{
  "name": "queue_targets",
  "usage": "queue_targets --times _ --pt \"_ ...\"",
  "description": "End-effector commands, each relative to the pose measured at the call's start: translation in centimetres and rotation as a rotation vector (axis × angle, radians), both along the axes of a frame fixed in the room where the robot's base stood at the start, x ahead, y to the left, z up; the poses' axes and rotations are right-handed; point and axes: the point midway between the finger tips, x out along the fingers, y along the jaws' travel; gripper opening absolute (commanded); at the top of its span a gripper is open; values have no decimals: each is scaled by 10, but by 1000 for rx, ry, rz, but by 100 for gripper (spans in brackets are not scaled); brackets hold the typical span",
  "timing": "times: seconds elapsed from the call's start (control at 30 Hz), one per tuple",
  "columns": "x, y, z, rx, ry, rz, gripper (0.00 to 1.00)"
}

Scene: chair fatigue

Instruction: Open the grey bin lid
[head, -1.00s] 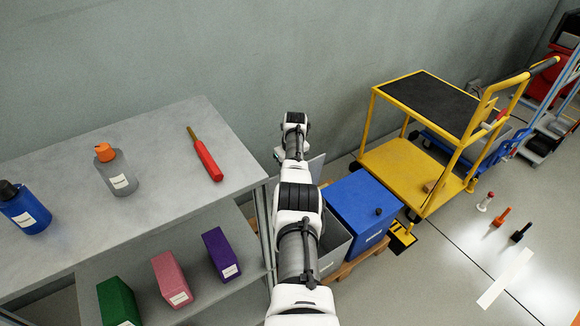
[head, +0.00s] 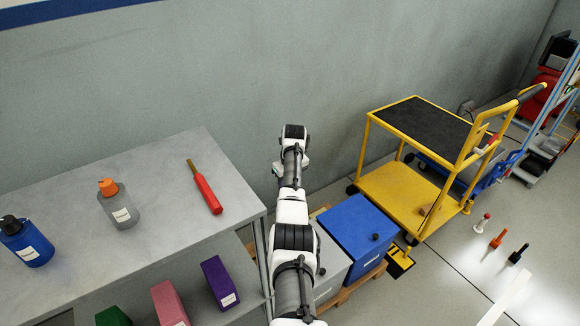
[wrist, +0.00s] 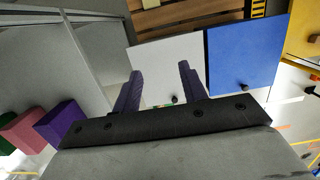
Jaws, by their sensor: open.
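The grey bin (head: 331,284) stands left of the blue bin, partly hidden behind my arm in the head view. Its grey lid (head: 330,253) lies flat and looks shut. In the wrist view the lid (wrist: 168,58) shows as a pale square with a dark knob (wrist: 174,99) near its front edge. My gripper (wrist: 160,70) is open and empty, its two purple-grey fingers spread over the lid to either side. The knob shows between the fingers, close to the right one. Contact with the lid cannot be told. In the head view my arm hides the fingers.
The blue bin (head: 357,228) adjoins the grey one, both on a wooden pallet (wrist: 190,15). A grey shelf table (head: 60,200) with bottles and a red-handled tool (head: 206,191) stands left. A yellow trolley (head: 395,185) stands right. The wall is close behind.

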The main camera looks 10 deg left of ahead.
Motion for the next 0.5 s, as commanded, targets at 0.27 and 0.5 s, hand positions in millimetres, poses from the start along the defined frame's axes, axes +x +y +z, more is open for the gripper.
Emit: queue_targets --times 0.27,0.5 --pt "-5 -5 51 2 -2 0 42" --pt "-7 -7 67 0 0 0 42"
